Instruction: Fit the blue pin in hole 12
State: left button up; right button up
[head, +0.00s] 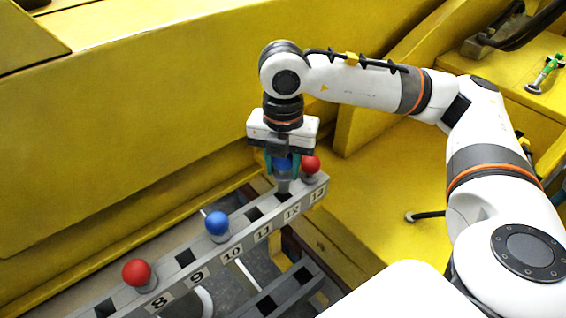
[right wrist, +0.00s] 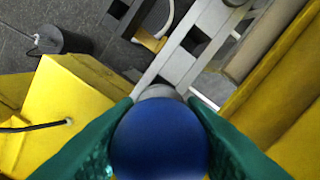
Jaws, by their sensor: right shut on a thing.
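The held blue pin (head: 282,163) has a round blue head and a grey shank. My right gripper (head: 282,168) is shut on its head, with the pin hanging about upright over hole 12 (head: 285,196) of the grey rail (head: 208,258). Part of the dark hole shows below the shank; whether the tip is just above or slightly in the hole I cannot tell. In the right wrist view the blue head (right wrist: 160,138) sits between the green fingertips and hides most of the shank. My left gripper is not in view.
A red pin (head: 311,165) stands in hole 13, close beside my right gripper. Another blue pin (head: 217,223) stands in hole 10 and a red pin (head: 137,272) in hole 8. Holes 9 and 11 are empty. A yellow wall (head: 130,130) rises behind the rail.

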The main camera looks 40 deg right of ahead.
aim_at(283, 176)
jog(key=shift+f, duration=0.15)
jog(key=shift+f+b, duration=2.75)
jog(key=shift+b, duration=0.1)
jog(key=o, duration=1.2)
jog(key=shift+r, duration=0.1)
